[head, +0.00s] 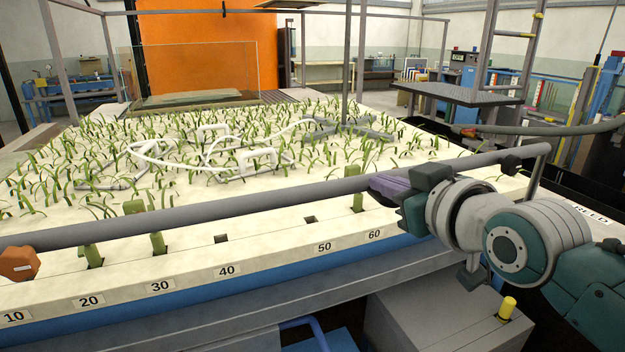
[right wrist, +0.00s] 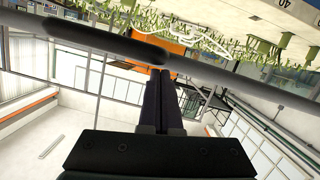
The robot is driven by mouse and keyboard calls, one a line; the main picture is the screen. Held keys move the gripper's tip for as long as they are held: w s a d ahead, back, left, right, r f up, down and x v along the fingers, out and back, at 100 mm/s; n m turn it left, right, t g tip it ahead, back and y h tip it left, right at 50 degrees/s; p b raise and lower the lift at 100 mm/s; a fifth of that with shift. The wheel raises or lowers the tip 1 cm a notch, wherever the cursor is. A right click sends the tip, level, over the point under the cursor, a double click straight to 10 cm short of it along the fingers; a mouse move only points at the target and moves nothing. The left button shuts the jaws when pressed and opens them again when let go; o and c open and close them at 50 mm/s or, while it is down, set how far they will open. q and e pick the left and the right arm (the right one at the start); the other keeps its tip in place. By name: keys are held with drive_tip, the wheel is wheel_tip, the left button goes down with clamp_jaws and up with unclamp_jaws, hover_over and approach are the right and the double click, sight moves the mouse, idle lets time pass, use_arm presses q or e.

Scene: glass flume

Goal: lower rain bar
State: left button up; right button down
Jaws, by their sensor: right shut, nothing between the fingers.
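A long grey bar (head: 200,213), which I take to be the rain bar, runs across the front of the planted bed, rising to the right in the head view. Its right end meets a short bent arm (head: 537,170). My right gripper (head: 385,187) has purple fingers, shut and empty, right by the bar; whether they touch it I cannot tell. In the right wrist view the bar (right wrist: 235,82) crosses just beyond the shut fingertips (right wrist: 160,72), with a thicker dark section (right wrist: 105,40) to the left. My left gripper is not in view.
The pale bed (head: 100,200) holds many green plants and white looped pieces (head: 258,158). Its front ledge has square slots, some with green stubs, and number labels (head: 160,286). An orange knob (head: 19,263) sits at the far left. A grey box with a yellow post (head: 507,306) stands low right.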

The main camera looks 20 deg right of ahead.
drive_tip(key=shift+f, duration=0.15)
wheel_tip(320, 180, down, 31)
drive_tip(key=b, duration=2.4)
